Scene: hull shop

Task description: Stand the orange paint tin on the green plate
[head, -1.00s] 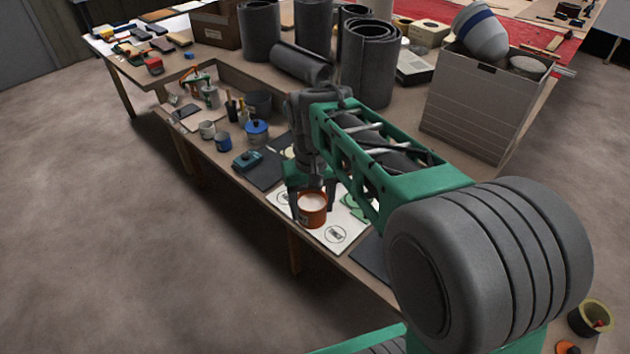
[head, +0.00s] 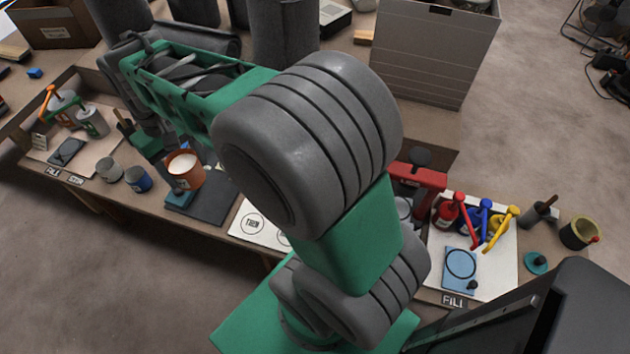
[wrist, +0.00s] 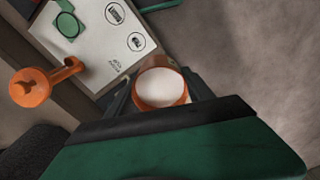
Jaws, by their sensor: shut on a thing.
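The orange paint tin (head: 186,170), with white inside, is upright in my gripper (head: 178,156). The wrist view also shows the tin (wrist: 160,90) between the two dark fingers. It appears raised above the bench, beside the white board (wrist: 75,50). The green plate (wrist: 68,24) lies on that board, near the top left of the wrist view, apart from the tin. It bears a dark ring outline. In the head view my arm hides the plate.
An orange fixture (wrist: 32,87) with a side arm stands by the board. A dark slab (head: 210,205) with a teal box and several small cans (head: 138,180) are near the tin. Right of my arm is a board with coloured pumps (head: 484,215). Floor lies beyond the bench's front edge.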

